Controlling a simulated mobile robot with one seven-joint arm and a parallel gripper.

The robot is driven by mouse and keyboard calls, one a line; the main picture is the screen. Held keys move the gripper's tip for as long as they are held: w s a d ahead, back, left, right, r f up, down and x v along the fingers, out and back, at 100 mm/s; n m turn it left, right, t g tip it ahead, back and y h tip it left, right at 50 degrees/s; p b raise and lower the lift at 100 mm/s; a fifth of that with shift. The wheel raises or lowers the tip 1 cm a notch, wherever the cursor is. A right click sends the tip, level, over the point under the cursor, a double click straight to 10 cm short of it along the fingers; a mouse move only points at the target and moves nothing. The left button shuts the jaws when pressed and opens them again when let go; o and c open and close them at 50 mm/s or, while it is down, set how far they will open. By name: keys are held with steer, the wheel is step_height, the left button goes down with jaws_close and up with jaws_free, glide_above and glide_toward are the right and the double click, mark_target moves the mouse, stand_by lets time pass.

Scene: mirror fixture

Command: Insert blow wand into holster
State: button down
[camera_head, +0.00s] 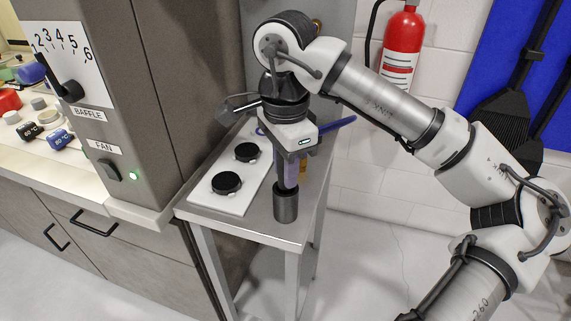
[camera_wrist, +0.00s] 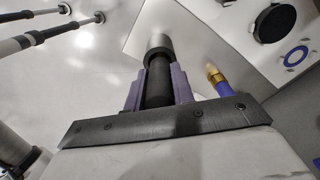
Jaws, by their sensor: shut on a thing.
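My gripper (camera_wrist: 158,92) has purple fingers and is shut on a dark cylindrical body, which I take to be the blow wand (camera_wrist: 158,88). In the head view my gripper (camera_head: 289,178) points down over a grey metal cup, which I take to be the holster (camera_head: 286,206). The cup stands at the front of the steel table. In the wrist view the cup (camera_wrist: 160,43) lies straight beyond the fingers, and the dark body lines up with its mouth. I cannot tell how far it goes in. A brass-tipped blue piece (camera_wrist: 220,85) shows beside the fingers.
A white plate (camera_head: 232,200) with two black round caps lies left of the cup on the steel table (camera_head: 315,185). A grey cabinet (camera_head: 120,160) stands close on the left. A red fire extinguisher (camera_head: 402,45) hangs behind. Floor right of the table is clear.

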steer(key=c, duration=1.1)
jaws_free()
step_height(320, 180, up, 14)
steer(key=shift+f, duration=0.1)
steer(key=shift+s+f, duration=0.1)
